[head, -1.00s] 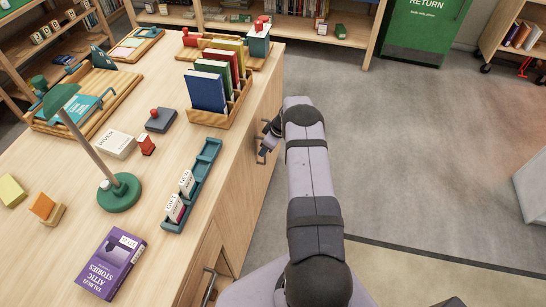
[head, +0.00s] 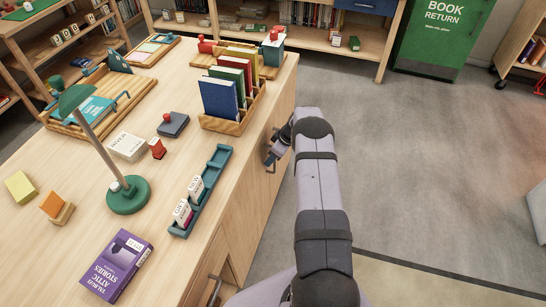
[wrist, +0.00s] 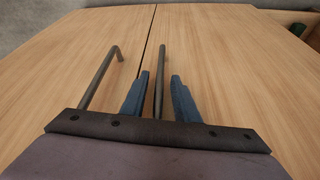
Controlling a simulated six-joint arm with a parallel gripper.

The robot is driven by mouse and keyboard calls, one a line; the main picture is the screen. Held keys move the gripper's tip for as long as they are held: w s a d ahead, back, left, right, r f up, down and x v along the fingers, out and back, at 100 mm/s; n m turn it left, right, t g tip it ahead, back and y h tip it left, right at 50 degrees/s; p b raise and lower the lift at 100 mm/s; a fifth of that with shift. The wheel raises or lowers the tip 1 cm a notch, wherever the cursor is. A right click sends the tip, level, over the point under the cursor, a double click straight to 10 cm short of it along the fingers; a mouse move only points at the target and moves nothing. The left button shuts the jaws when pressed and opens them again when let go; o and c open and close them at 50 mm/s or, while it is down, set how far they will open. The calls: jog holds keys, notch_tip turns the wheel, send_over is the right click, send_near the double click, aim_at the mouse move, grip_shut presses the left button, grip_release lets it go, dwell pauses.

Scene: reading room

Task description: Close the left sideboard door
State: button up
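The pale wood sideboard (head: 243,205) has its door face toward my arm. In the wrist view, two door panels (wrist: 215,60) meet at a dark seam. A dark bar handle (wrist: 160,40) on the right-hand panel lies between my fingers. A second bar handle (wrist: 97,82) is on the left-hand panel. My gripper (wrist: 160,76) is open, its blue fingers on both sides of the handle, with narrow gaps. In the head view my gripper (head: 271,156) is beside the door face.
The sideboard top carries a green lamp (head: 128,195), a book rack (head: 228,124), a teal card tray (head: 209,186) and a purple book (head: 117,265). An opening with a green item (wrist: 298,29) shows at the wrist view's right edge. Grey floor (head: 420,170) to the right is clear.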

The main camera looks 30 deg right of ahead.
jog(key=v, duration=0.7)
jog(key=shift+r, duration=0.2)
dwell(0.4)
